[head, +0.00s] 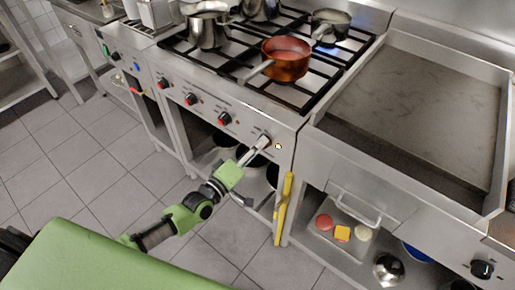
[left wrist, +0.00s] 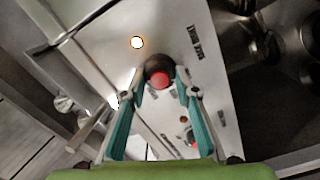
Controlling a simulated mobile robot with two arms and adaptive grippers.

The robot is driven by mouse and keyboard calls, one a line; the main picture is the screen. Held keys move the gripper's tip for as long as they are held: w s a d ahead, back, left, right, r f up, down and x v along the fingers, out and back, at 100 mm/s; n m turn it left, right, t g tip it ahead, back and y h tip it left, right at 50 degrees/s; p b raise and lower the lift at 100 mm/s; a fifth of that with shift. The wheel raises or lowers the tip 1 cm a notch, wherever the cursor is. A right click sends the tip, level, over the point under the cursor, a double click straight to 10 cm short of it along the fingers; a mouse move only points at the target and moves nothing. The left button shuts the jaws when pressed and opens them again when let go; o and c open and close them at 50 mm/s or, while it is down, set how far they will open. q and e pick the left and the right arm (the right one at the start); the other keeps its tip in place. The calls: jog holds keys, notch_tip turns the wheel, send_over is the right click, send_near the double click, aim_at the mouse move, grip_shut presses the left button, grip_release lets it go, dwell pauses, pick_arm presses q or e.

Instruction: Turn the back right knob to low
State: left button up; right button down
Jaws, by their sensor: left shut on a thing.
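The stove's front panel (head: 205,105) carries a row of black and red knobs. My left gripper (head: 262,143) is at the rightmost knob and covers it in the head view. In the left wrist view this dark knob with a red face (left wrist: 159,76) sits between the fingertips of my left gripper (left wrist: 161,80), which are closed around it. A small lit lamp (head: 278,146) is just right of the gripper; it also shows in the left wrist view (left wrist: 137,42). The knob's setting cannot be read. My right gripper is in neither view.
A copper pan (head: 286,62) stands on the front right of the hob, its handle toward the front left. Steel pots (head: 208,28) stand further back. A yellow object (head: 283,208) hangs upright below and right of my gripper. A griddle (head: 420,105) adjoins the stove.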

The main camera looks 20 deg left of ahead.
pick_arm(q)
jog(key=shift+n, duration=0.5)
jog(key=o, duration=1.1)
jog(key=v, duration=1.2)
